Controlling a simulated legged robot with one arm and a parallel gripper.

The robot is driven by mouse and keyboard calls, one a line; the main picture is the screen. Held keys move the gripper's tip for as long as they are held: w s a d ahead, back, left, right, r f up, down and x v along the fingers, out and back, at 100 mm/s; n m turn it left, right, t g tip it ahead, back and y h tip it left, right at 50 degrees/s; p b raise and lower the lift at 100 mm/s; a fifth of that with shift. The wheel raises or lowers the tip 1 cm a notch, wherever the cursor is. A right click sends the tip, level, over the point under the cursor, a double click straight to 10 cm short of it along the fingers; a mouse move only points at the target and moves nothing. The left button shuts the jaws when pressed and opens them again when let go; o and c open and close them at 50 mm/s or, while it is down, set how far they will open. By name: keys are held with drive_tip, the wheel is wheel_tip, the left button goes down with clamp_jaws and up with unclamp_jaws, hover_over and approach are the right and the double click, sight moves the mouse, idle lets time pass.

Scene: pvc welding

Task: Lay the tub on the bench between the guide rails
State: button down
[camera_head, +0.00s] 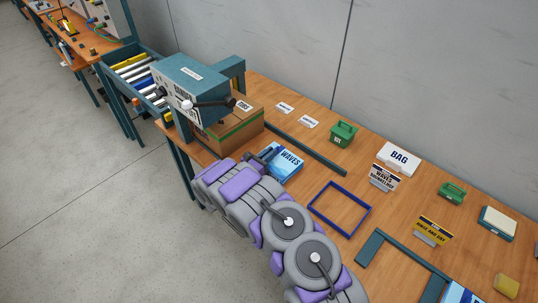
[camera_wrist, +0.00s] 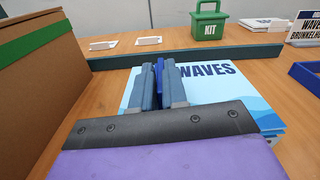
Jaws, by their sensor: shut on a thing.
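The tub appears to be the flat blue-and-white box marked WAVES (camera_head: 284,162), just right of the carton near the front of the bench. It also shows in the wrist view (camera_wrist: 215,90), lying flat. My gripper (camera_head: 268,154) is over its left part. In the wrist view its fingers (camera_wrist: 160,82) are shut on an upright dark blue piece (camera_wrist: 160,70), seemingly the tub's grip. Whether the tub touches the bench cannot be told. One dark teal guide rail (camera_head: 318,157) runs behind it; the other rail is not clearly seen, with my arm covering the front.
A brown carton with green tape (camera_head: 232,126) stands close left, beneath a teal machine (camera_head: 190,88). A blue frame (camera_head: 340,208) lies to the right.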

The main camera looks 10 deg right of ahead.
drive_tip(key=shift+a, duration=0.15)
drive_tip(key=c, duration=1.3)
unclamp_jaws()
drive_tip(key=shift+a, duration=0.3)
drive_tip(key=shift+o, duration=0.7)
drive_tip(key=shift+d, duration=0.25)
drive_tip(key=p+v, duration=0.2)
drive_tip(key=v, duration=0.8)
drive_tip(key=shift+a+r, duration=0.1)
drive_tip(key=shift+a, duration=0.25)
drive_tip(key=shift+s+a, duration=0.5)
drive_tip(key=shift+s, duration=0.05)
